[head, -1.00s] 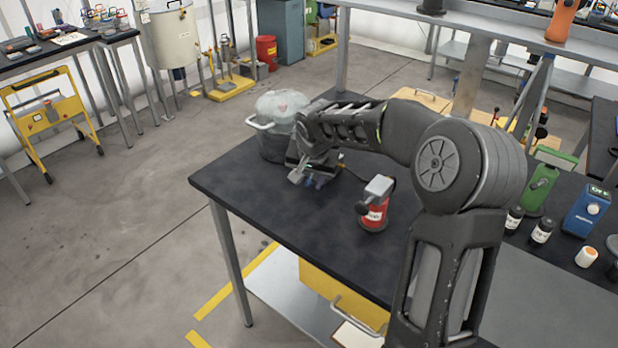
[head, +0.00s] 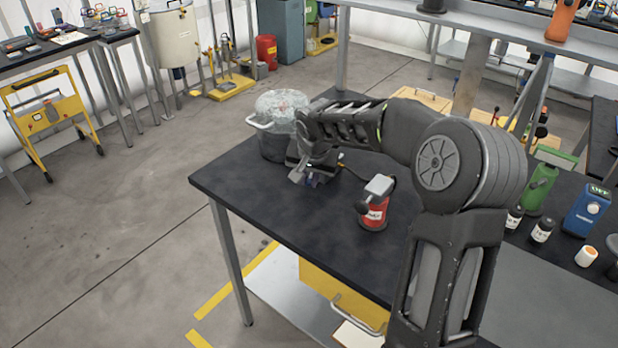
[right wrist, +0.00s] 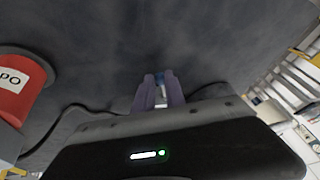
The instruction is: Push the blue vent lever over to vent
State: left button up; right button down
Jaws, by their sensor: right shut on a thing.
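A dark pot with a clear dome lid (head: 283,103) and a pale side handle stands near the far left edge of the black table (head: 265,215). My right gripper (head: 303,177) is low over the table in front of the pot, its fingers pointing down. In the right wrist view its fingers (right wrist: 159,90) are close together around a small blue piece (right wrist: 160,77), which looks like the blue vent lever. Most of the lever is hidden by the fingers, so its position cannot be told. My left gripper is not in view.
A red canister (head: 374,215) with a grey top stands right of my gripper, with a black hose near it. A green device (head: 540,185), a blue device (head: 587,210) and small bottles stand at the right. The table's front left is clear.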

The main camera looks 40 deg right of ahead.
jog(key=shift+s+d+n+y+p, duration=0.35)
jog(key=shift+d+n+y, duration=0.15)
jog(key=shift+n, duration=0.6)
jog(key=c, duration=1.4)
grip_release()
jog(key=shift+r, duration=0.1)
jog(key=b+v, duration=0.1)
jog(key=v, duration=0.6)
jog(key=shift+s+a+r, duration=0.1)
jog(key=shift+s+r, duration=0.15)
